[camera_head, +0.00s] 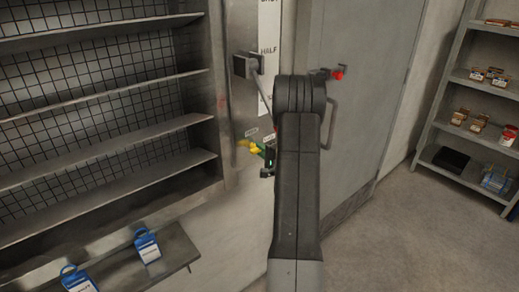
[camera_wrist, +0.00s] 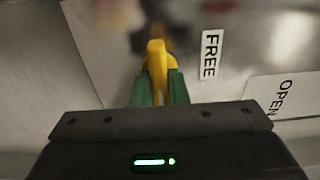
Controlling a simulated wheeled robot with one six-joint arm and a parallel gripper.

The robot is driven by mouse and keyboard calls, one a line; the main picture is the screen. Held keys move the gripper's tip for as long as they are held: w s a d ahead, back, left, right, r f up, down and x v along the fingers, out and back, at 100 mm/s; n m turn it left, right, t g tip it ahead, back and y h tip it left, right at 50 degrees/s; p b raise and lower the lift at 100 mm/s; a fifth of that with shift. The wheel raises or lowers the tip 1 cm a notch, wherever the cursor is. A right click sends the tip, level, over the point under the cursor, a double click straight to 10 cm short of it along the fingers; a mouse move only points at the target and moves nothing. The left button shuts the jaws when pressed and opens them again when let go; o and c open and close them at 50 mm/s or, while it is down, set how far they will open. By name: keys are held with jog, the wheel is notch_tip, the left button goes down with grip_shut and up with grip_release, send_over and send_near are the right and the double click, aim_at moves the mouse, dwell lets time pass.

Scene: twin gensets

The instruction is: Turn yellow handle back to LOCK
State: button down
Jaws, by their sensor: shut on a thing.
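The yellow handle (camera_wrist: 157,68) is in the middle of the wrist view, between the green fingers of my gripper (camera_wrist: 158,88). The gripper is shut on it. In the head view the yellow handle (camera_head: 250,146) shows as a small patch on the metal panel, left of my gripper (camera_head: 262,151). My arm hides part of the panel there. A label reading FREE (camera_wrist: 210,54) is right of the handle in the wrist view, and a label reading OPEN (camera_wrist: 284,98) is farther right. No LOCK label can be read in either view.
A lever with a dark block (camera_head: 244,66) is above the handle, beside a strip marked HALF (camera_head: 268,60). A grey door (camera_head: 358,110) with a red knob (camera_head: 338,74) is to the right. Floor is clear at right.

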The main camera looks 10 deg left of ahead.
dwell(0.3)
jog(key=c, duration=1.4)
grip_release()
jog(key=shift+c, duration=0.2)
jog(key=b+v, duration=0.2)
jog(key=v, duration=1.1)
jog(key=shift+s+d+b, duration=0.25)
jog(key=shift+d+b, duration=0.05)
jog(key=shift+b, duration=0.05)
jog(key=shift+w, duration=0.1)
jog(key=p+x, duration=0.2)
jog(key=x, duration=1.1)
jog(key=shift+w+a+p, duration=0.2)
jog(key=shift+a+p, duration=0.15)
